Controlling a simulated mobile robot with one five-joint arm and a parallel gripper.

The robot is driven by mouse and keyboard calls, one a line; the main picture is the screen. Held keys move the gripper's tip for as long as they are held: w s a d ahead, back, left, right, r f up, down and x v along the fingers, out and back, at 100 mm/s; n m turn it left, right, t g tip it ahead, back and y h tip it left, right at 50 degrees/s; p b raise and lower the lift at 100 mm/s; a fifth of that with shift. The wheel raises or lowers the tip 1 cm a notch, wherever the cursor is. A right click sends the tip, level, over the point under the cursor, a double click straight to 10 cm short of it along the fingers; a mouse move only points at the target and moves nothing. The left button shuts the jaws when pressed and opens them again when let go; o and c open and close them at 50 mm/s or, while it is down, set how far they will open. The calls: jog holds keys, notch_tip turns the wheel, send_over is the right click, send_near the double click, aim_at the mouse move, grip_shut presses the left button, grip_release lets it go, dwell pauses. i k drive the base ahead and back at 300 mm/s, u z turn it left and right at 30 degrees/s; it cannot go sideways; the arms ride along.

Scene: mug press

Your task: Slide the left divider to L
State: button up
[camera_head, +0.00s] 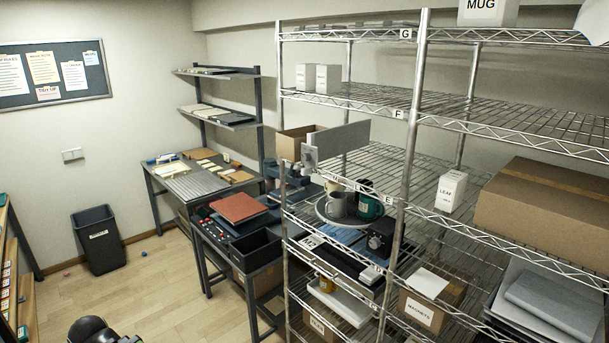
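A flat grey upright panel (342,139), which looks like a divider, stands at the left end of the wire rack, above the shelf marked E. A small grey block or bracket (310,154) is at its left end. I cannot make out a second divider. Shelf tags G (406,34), F (399,114) and E (389,200) are readable on the rack's front edges. A tag reading L alone cannot be made out; smaller tags are too small to read. My gripper's fingers are not in view; a dark rounded shape shows at the bottom left edge.
A round tray (322,212) holds a grey mug (337,204) and a green mug (367,207). A box marked LEAF (451,190) and a large cardboard box (545,205) stand to the right. A black bin (97,240) is on the left; the floor (165,290) is mostly clear.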

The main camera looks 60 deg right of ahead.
aim_at(327, 143)
jog(key=z, duration=0.1)
jog(key=i, duration=0.9)
jog(key=u, duration=0.1)
